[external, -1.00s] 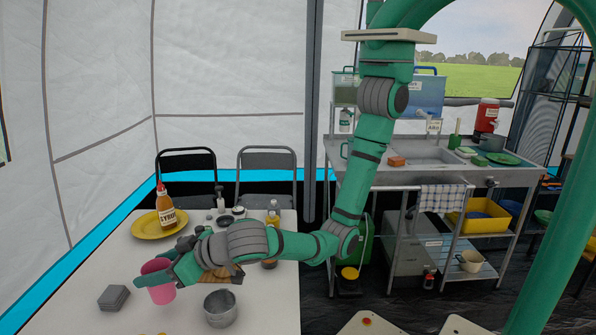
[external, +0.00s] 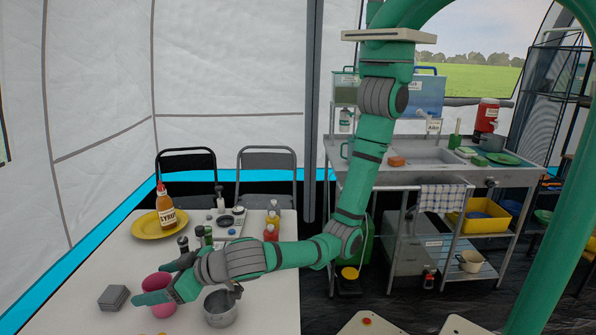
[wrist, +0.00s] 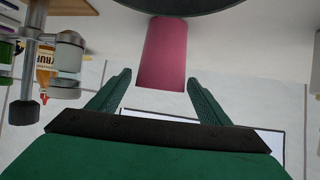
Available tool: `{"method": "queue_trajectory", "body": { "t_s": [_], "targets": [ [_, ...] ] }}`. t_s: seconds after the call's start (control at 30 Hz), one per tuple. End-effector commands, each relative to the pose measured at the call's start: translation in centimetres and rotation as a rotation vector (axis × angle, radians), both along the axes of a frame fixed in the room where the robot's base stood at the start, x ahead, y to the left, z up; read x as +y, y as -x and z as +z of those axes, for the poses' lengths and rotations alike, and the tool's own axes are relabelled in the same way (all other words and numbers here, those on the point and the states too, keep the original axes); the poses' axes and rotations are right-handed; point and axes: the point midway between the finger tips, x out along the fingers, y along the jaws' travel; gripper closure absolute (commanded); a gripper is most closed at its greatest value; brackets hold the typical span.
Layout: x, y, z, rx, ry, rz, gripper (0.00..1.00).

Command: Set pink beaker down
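The pink beaker (external: 158,282) appears to stand on the table (external: 75,312), between the fingers of my gripper (external: 161,281). The near finger crosses in front of it in the external view and hides its middle. In the wrist view the beaker (wrist: 164,52) shows between and beyond the tips of my gripper (wrist: 160,77). Both fingers look apart, with a narrow gap on the left of the beaker; contact on the right cannot be told. The beaker's base on the table is not clearly seen.
A grey metal pot (external: 220,308) stands just right of the beaker. A grey block (external: 113,297) lies to the left. A yellow plate (external: 148,229) with a syrup bottle (external: 166,210) and several small bottles are farther back. The left part of the table is clear.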

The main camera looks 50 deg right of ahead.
Motion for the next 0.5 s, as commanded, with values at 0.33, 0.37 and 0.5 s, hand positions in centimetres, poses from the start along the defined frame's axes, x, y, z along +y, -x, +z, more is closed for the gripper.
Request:
{"method": "queue_trajectory", "body": {
  "t_s": [0.33,0.37,0.5],
  "targets": [
    [-0.5,0.8,0.7,0.0,0.0,0.001,0.28],
    [-0.7,1.1,0.9,0.0,0.0,0.001,0.28],
    [-2.0,3.1,2.0,0.0,0.0,0.002,0.28]
  ]
}}
